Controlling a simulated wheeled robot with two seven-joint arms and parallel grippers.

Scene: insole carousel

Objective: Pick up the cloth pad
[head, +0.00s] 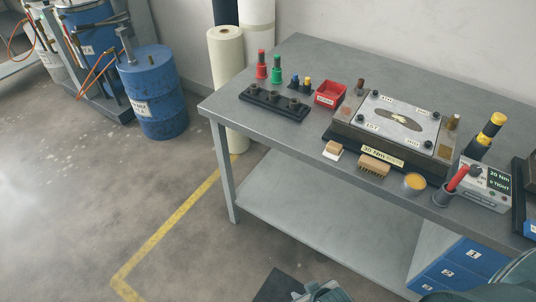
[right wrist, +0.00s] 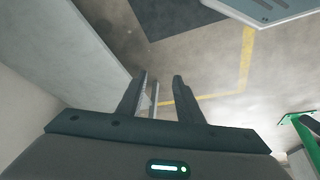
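A small block with a tan top and a white underside (head: 333,150), which looks like the cloth pad, lies near the front edge of the grey workbench (head: 285,180). It sits left of the wooden brush (head: 374,165). My right gripper (head: 320,291) shows only in part at the bottom edge of the head view, low in front of the bench and well away from the pad. In the right wrist view my right gripper (right wrist: 161,78) has its fingers apart with nothing held between them; the floor shows beyond. My left gripper is not in view.
On the bench are a metal plate fixture (head: 396,122), a red bin (head: 330,94), a black holder strip (head: 274,102), a yellow-topped tin (head: 414,183), a grey cup with a red-handled tool (head: 445,194) and a torque display (head: 486,185). The bench's front left top is clear.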

